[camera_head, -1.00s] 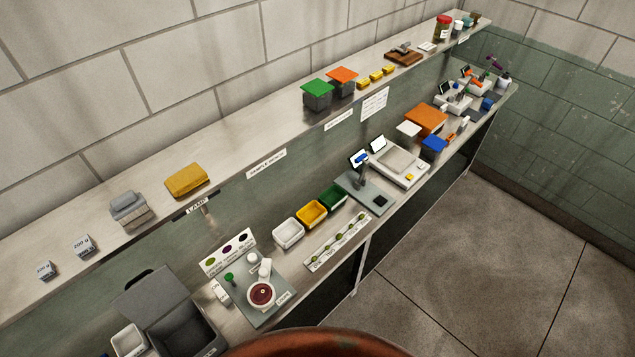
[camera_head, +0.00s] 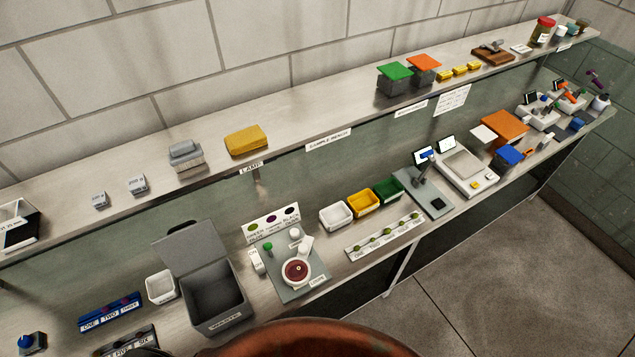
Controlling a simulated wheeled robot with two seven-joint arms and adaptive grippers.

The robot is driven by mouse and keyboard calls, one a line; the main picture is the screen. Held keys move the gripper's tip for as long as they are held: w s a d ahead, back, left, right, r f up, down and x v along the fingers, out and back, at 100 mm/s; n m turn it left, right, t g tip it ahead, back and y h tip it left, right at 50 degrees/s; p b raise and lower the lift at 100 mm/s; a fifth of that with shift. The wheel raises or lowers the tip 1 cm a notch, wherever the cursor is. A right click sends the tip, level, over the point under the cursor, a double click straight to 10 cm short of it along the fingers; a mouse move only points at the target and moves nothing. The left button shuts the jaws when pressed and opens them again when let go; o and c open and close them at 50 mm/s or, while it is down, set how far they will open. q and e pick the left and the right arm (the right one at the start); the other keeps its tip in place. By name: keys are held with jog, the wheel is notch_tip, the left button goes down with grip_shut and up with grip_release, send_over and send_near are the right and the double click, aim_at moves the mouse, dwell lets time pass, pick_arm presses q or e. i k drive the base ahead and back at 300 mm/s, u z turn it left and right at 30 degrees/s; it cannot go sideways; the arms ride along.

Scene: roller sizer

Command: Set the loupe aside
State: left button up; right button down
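I cannot pick out the loupe for certain. A grey mat (camera_head: 318,285) on the lower counter holds a round white-rimmed dish with a dark red middle (camera_head: 297,271), small white pieces (camera_head: 304,246) and a green-topped peg (camera_head: 268,247). The mat's front label is too small to read. A card with coloured dots (camera_head: 272,224) stands behind it. Neither of my grippers is in view.
An open grey waste bin (camera_head: 215,316) stands left of the mat, beside a white cup (camera_head: 160,287). White, yellow and green trays (camera_head: 336,216) stand to the right, behind a numbered strip (camera_head: 385,239). A long shelf (camera_head: 315,118) runs above. The floor at right is clear.

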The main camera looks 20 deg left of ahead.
aim_at(296, 269)
jog(key=u, duration=1.9)
jog(key=k, duration=0.45)
